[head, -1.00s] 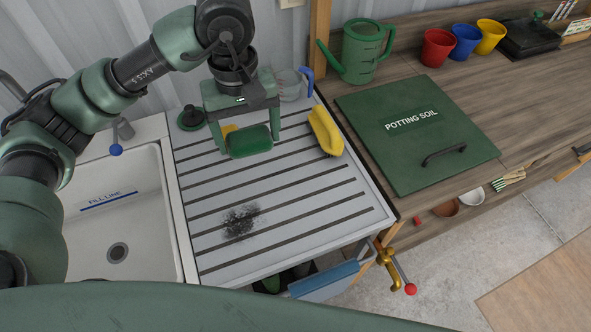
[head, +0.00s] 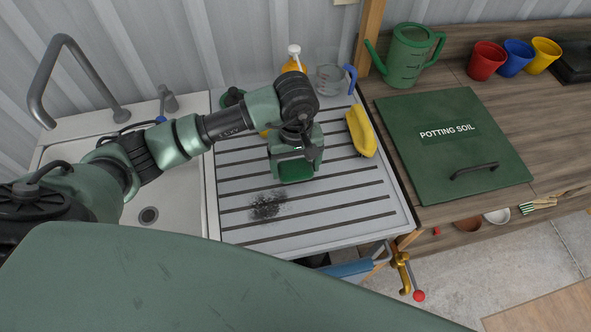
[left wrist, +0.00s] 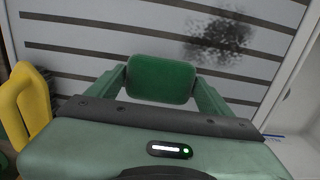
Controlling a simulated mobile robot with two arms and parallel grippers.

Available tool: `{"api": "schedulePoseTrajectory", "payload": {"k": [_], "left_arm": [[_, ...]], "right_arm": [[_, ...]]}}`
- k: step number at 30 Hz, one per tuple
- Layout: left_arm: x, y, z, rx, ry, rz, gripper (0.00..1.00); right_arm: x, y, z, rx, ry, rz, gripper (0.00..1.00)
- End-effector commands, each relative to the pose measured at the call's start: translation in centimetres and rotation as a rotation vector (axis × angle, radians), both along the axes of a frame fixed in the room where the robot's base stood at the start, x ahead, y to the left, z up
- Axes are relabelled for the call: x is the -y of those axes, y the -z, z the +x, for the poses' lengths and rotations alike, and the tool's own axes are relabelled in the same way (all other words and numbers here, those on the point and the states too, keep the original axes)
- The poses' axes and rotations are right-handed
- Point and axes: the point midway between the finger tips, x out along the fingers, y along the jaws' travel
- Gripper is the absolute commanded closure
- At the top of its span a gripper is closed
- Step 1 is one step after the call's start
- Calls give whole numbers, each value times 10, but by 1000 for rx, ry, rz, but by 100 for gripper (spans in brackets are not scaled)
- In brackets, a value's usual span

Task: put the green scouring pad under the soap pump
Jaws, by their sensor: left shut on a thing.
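The green scouring pad (head: 296,171) is held between the fingers of my left gripper (head: 295,167), over the ribbed drainboard. In the left wrist view the pad (left wrist: 160,79) sits between both fingertips, with slats behind it. I cannot tell whether it touches the board. The soap pump (head: 294,64), an orange bottle with a white pump head, stands at the back of the drainboard by the wall. My left arm hides its lower part, so what lies beneath it does not show. My right gripper is not in view.
The drainboard (head: 340,208) has a dark smudge (head: 267,205) in front of the gripper. A yellow brush (head: 361,132) lies to its right. A clear jug (head: 329,79) stands right of the soap pump, a dark green knobbed object (head: 232,97) to its left. The sink (head: 180,195) is at left.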

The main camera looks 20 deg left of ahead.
Motion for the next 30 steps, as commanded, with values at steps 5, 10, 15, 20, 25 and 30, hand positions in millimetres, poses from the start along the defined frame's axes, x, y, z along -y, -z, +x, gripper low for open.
{"api": "schedulePoseTrajectory", "payload": {"k": [5,10,15,20,25,30], "left_arm": [[0,27,-2,-5,-1,0,57],[0,36,0,0,1,0,57],[0,36,0,0,1,0,57],[0,40,0,1,0,1,57],[0,38,0,1,0,1,0],[0,37,0,0,0,0,0]], "right_arm": [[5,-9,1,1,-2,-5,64],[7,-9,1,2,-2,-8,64],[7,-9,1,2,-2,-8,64],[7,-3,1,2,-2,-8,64],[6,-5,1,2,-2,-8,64],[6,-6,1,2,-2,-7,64]]}}
